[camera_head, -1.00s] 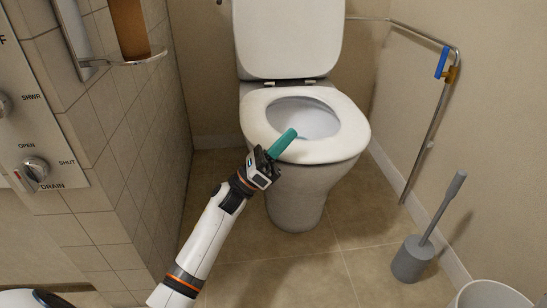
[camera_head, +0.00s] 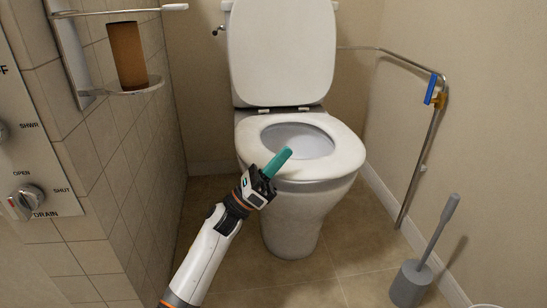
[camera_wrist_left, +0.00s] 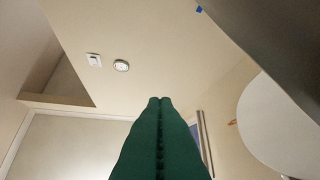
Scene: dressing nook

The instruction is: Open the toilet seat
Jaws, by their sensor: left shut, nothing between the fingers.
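The white toilet (camera_head: 290,225) stands against the back wall in the head view. Its lid (camera_head: 282,50) is raised upright against the tank. The seat ring (camera_head: 340,150) lies flat on the bowl, with the opening showing through it. My left gripper (camera_head: 284,155) has teal fingers, shut and empty. In the picture it overlaps the front left of the seat ring; I cannot tell whether it touches. In the left wrist view the shut green fingers (camera_wrist_left: 160,135) point up, and a white curved surface, perhaps part of the toilet, fills the right side. My right gripper is not in view.
A tiled wall with a metal shelf (camera_head: 135,90) holding a brown item (camera_head: 127,55) stands on the left. A metal rail (camera_head: 420,150) runs along the right wall. A grey toilet brush (camera_head: 411,284) stands on the floor at the right. The floor before the toilet is clear.

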